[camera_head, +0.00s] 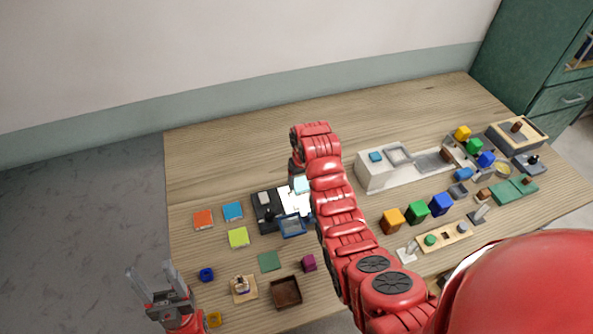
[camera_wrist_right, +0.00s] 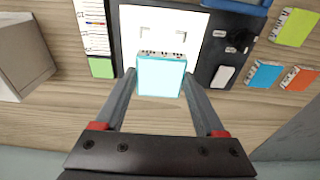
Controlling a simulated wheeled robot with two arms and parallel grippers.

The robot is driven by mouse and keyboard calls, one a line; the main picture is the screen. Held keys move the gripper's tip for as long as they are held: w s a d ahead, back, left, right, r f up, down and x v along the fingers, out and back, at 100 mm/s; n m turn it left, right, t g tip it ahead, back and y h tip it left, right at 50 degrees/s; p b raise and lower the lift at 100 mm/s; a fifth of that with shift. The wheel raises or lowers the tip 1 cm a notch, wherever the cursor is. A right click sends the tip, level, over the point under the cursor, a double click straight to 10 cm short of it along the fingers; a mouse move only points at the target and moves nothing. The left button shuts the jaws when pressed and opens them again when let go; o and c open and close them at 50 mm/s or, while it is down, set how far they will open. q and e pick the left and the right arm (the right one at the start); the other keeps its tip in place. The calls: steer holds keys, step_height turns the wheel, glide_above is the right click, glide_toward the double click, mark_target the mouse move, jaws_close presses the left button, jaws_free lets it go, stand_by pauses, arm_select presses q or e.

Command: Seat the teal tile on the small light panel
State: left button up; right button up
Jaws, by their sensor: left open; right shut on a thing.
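The teal tile (camera_wrist_right: 161,76) is a pale teal square, held between the fingers of my right gripper (camera_wrist_right: 160,76) in the right wrist view. It overlaps the white small light panel (camera_wrist_right: 151,22), which carries dark corner marks. I cannot tell whether the tile touches the panel. In the head view the tile (camera_head: 302,185) shows beside my right arm, which partly covers the panel (camera_head: 289,204). My left gripper (camera_head: 152,272) is open and empty at the lower left, away from the tile and panel.
A black unit (camera_head: 267,210) adjoins the panel, with a blue tray (camera_head: 292,226) in front. Orange (camera_head: 203,219), blue (camera_head: 233,211) and lime (camera_head: 238,238) tiles lie left. A white box (camera_head: 372,176) and several blocks stand right. The table's back left is clear.

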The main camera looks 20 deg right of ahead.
mark_target(302, 199)
steer(key=shift+w+f, duration=0.1)
steer(key=shift+f, duration=0.1)
steer(key=shift+s+f, duration=0.1)
steer(key=shift+s, duration=0.1)
steer(key=shift+s+f, duration=0.1)
steer(key=shift+f, duration=0.35)
step_height(302, 199, down, 3)
steer(key=shift+r+b, duration=0.1)
steer(key=shift+b, duration=0.35)
steer(key=shift+f+b, duration=0.4)
steer(key=shift+f, duration=0.3)
steer(key=o, duration=1.5)
steer(key=shift+r, duration=0.1)
